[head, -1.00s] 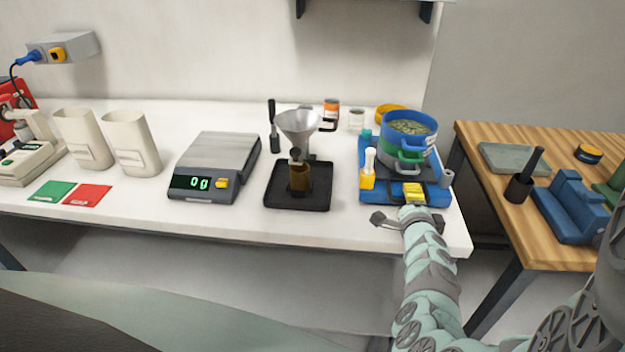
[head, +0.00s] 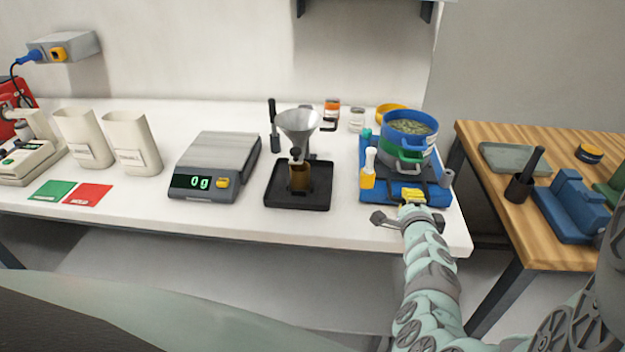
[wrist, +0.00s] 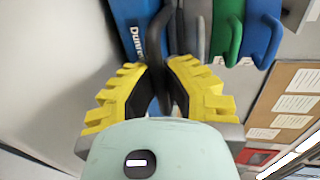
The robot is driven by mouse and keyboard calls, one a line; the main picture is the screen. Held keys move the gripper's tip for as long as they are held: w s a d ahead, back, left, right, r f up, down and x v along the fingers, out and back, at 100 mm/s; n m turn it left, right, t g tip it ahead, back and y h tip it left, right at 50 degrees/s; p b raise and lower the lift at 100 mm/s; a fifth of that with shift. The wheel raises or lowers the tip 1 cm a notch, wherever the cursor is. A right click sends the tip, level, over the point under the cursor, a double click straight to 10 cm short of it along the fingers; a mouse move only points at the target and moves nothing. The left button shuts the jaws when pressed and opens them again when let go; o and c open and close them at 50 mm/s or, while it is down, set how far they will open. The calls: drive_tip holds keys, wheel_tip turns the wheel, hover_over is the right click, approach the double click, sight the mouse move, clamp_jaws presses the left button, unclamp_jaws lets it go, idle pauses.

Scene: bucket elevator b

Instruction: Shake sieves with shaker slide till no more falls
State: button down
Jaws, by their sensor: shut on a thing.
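The sieve stack stands at the right end of the white bench. Its blue top sieve (head: 430,126) holds green-grey granules, with a green sieve (head: 385,145) below and a grey part under that. The stack sits on the blue shaker (head: 375,188), whose slide carries a dark handle (wrist: 160,30) that shows as a loop in the wrist view. My gripper (head: 412,195) is at the shaker's front edge. In the wrist view its yellow fingers (wrist: 160,88) are closed around the dark handle. The blue and green sieve handles (wrist: 228,30) hang beside it. What lies in the lower sieves is hidden.
A white-and-yellow brush or bottle (head: 369,168) stands close left of the stack. Further left are a black tray (head: 297,202) with a funnel (head: 298,124), a scale (head: 215,165) reading 0 g, and two beige containers (head: 131,145). A wooden table (head: 500,222) stands right.

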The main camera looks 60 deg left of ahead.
drive_tip(key=shift+w, duration=0.1)
drive_tip(key=shift+w+a+f+b, duration=0.1)
drive_tip(key=shift+w+a+b, duration=0.1)
drive_tip(key=shift+b, duration=0.2)
drive_tip(key=shift+w+a, duration=0.15)
drive_tip(key=shift+a, duration=0.05)
drive_tip(key=c, duration=1)
unclamp_jaws()
drive_tip(key=shift+d, duration=0.1)
